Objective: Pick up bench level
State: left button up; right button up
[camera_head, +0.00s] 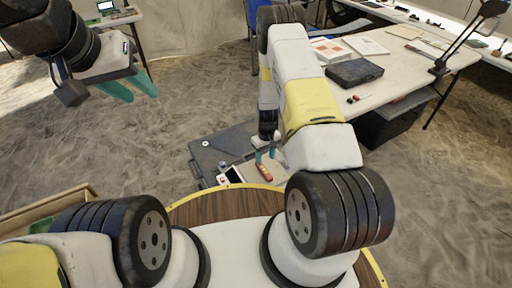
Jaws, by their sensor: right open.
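A small red bar (264,173), which looks like the bench level, lies on a light surface just in front of my base.
A dark grey case (215,155) lies beside the red bar, with a small dark-screened device (233,175) close by. A white table (395,75) at the right holds a black case (354,72) and papers. Sandy floor is open at the left.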

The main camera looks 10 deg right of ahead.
aim_at(264, 169)
jog(key=f, duration=0.7)
jog(key=shift+s+a+f, duration=0.1)
jog(key=shift+a+f, duration=0.05)
jog(key=shift+a, duration=0.05)
